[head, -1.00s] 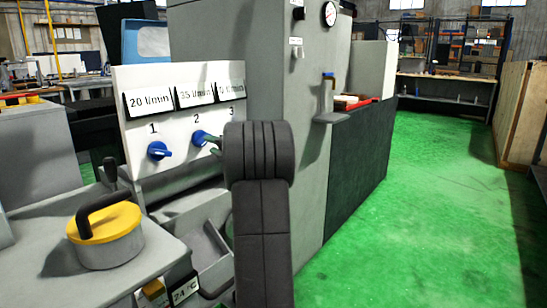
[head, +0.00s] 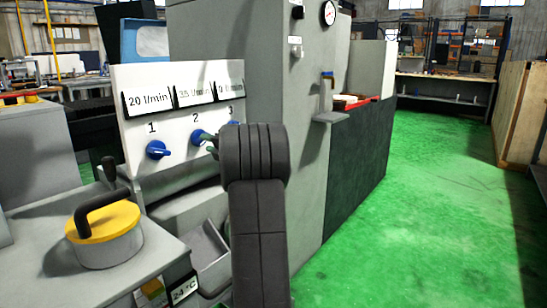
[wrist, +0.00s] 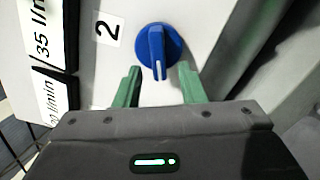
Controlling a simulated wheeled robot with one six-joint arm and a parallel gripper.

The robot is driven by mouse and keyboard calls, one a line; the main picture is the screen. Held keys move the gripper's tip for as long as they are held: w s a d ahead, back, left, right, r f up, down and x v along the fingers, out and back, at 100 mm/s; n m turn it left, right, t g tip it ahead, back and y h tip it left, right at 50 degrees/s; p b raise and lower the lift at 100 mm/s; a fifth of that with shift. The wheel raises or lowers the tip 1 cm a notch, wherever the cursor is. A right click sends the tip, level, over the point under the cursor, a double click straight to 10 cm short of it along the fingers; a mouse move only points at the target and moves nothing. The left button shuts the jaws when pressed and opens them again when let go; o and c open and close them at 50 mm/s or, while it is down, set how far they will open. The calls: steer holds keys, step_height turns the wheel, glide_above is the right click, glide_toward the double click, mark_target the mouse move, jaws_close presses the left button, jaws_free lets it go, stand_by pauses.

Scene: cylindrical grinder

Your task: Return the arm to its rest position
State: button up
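My arm (head: 257,220) rises in front of the panel in the head view and hides most of my gripper. A bit of green finger shows beside the blue knob under number 2 (head: 201,137). In the wrist view my gripper (wrist: 160,70) has its two green fingers apart, with a clear gap on both sides of the knob's lower end. That blue knob 2 (wrist: 157,45) has its white mark pointing toward my gripper. I see no contact, but the depth between fingertips and knob is hard to tell.
The white panel (head: 124,83) also carries blue knob 1 (head: 157,150) and a partly hidden knob 3. A yellow-lidded pot (head: 104,222) with a black handle stands at front left. The grey machine housing (head: 262,75) rises close behind my arm. Green floor (head: 430,200) is free at right.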

steer(key=p+v, duration=0.2)
steer(key=v, duration=1)
steer(key=w+a+m+p, duration=0.4)
steer(key=w+a+m, duration=0.2)
steer(key=a, duration=0.5)
steer(key=shift+w+r+m, duration=0.3)
steer(key=shift+w+r, duration=0.05)
steer(key=shift+w, duration=0.9)
